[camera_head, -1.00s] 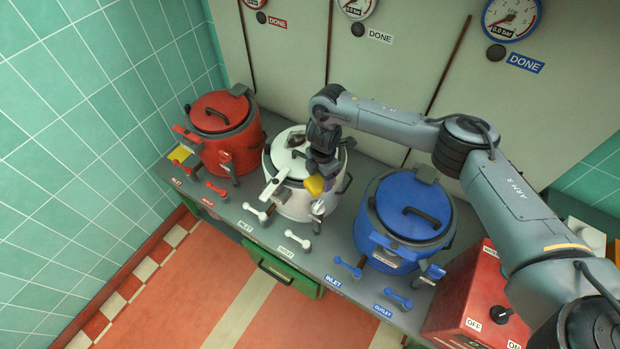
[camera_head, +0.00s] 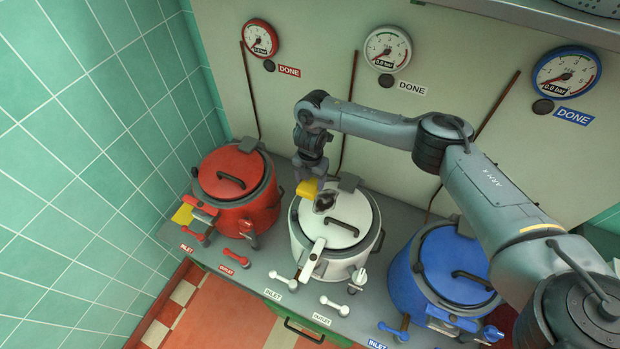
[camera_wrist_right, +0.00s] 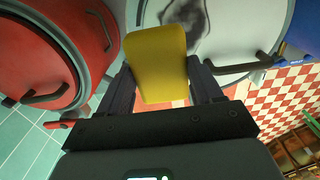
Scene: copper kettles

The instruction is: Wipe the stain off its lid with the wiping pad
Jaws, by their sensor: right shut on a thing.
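My right gripper (camera_head: 312,178) is shut on the yellow wiping pad (camera_head: 307,188), which it holds over the back left edge of the white kettle's lid (camera_head: 355,205). The pad (camera_wrist_right: 155,58) fills the space between the fingers in the right wrist view. A dark grey stain (camera_head: 325,201) lies on the white lid, left of its black handle. The stain also shows in the right wrist view (camera_wrist_right: 190,16), just beyond the pad and to its right. I cannot tell whether the pad touches the lid. My left gripper is not in view.
A red kettle (camera_head: 232,170) stands left of the white kettle, and a blue kettle (camera_head: 453,263) stands right of it. Valve handles line the front of the counter. Gauges hang on the back panel. Another yellow item (camera_head: 183,214) is beside the red kettle.

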